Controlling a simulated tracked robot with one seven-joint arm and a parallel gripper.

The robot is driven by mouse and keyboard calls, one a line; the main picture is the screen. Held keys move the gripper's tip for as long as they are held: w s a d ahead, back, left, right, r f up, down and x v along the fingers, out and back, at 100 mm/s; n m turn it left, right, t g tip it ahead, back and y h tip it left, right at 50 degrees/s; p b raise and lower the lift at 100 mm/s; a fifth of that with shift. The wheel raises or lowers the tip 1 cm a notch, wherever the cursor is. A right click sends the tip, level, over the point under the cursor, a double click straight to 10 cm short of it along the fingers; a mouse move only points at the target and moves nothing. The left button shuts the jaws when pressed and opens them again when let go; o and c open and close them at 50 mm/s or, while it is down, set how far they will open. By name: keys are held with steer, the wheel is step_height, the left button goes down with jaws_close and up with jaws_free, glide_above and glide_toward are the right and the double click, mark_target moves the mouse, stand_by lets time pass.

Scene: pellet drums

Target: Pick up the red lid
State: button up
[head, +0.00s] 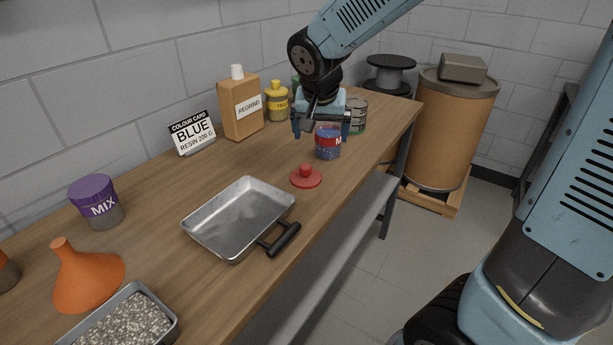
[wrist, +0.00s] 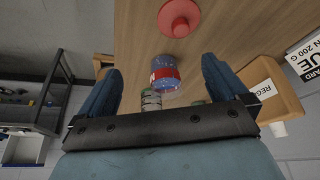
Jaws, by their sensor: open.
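The red lid (head: 306,178) lies flat on the wooden bench, knob up, between the metal pan and an open-looking jar of blue pellets (head: 327,144). In the wrist view the red lid (wrist: 179,17) shows at the top edge, partly cut off, beyond the jar (wrist: 165,75). My gripper (head: 321,132) hangs over the bench, farther back than the lid and higher, close to the jar in the picture. Its two blue fingers are apart with nothing between them; the gripper (wrist: 160,85) also shows in the wrist view.
A metal pan (head: 239,218) with a black handle (head: 284,238) sits left of the lid. A cardboard-coloured REGRIND container (head: 241,106) and a BLUE colour card (head: 193,133) stand along the wall. The bench around the lid is clear.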

mark_target(306, 166)
steer(key=w+a+f, duration=0.1)
steer(key=w+f, duration=0.1)
steer(key=f, duration=0.3)
steer(key=w+a+f, duration=0.1)
steer(key=w+f, duration=0.1)
steer(key=f, duration=0.3)
steer(key=w+a+f, duration=0.1)
steer(key=w+f, duration=0.2)
steer(key=f, duration=0.2)
steer(key=shift+f, duration=0.15)
steer(key=c, duration=0.7)
steer(key=shift+o, duration=0.2)
